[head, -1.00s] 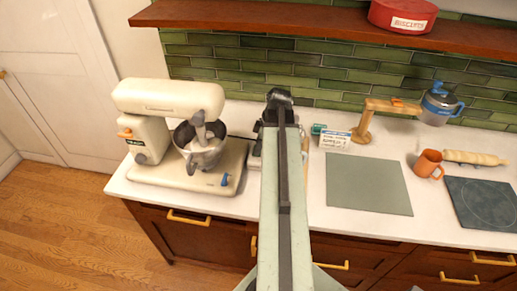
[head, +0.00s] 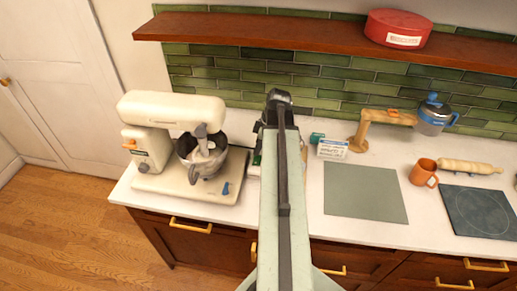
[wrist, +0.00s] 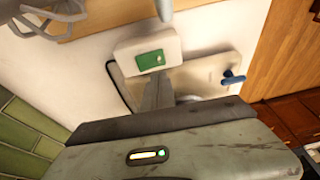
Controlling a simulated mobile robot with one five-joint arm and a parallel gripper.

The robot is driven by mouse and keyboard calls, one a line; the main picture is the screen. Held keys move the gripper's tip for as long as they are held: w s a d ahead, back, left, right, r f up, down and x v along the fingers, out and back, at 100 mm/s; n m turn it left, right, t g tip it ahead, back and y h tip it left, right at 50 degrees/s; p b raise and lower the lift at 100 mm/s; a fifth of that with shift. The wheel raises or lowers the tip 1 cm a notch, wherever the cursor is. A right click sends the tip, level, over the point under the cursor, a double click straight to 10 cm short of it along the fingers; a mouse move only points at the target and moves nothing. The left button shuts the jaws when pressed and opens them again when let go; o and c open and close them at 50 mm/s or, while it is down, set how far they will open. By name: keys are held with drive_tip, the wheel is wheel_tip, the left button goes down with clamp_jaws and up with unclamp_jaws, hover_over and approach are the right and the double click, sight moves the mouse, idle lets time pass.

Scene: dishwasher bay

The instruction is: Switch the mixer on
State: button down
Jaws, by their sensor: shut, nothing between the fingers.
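The cream mixer (head: 170,105) stands at the left end of the white counter, with a grey metal bowl (head: 205,165) under its head. A small blue lever (head: 226,188) sits at the front right of its base. In the wrist view the lever (wrist: 232,77) stands out from the cream base (wrist: 200,78). My gripper (wrist: 158,92) is shut and empty, apart from the lever, with the lever up and to the right of it in the wrist view. In the head view my arm hides its fingers. It is to the right of the mixer.
A white box-like thing with a green panel (wrist: 148,57) lies beside the mixer base, partly hidden by my arm in the head view. A wooden stand (head: 372,122), grey-green mat (head: 365,192) and orange mug (head: 423,173) are to the right. A wooden shelf (head: 300,35) runs above.

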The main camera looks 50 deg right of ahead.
drive_tip(key=s+a+p+v, duration=0.1)
drive_tip(key=a+p+v, duration=0.1)
drive_tip(key=p+v, duration=0.6)
drive_tip(key=shift+v, duration=1.1)
drive_tip(key=shift+s+d+f, duration=0.1)
drive_tip(key=shift+s+f, duration=0.05)
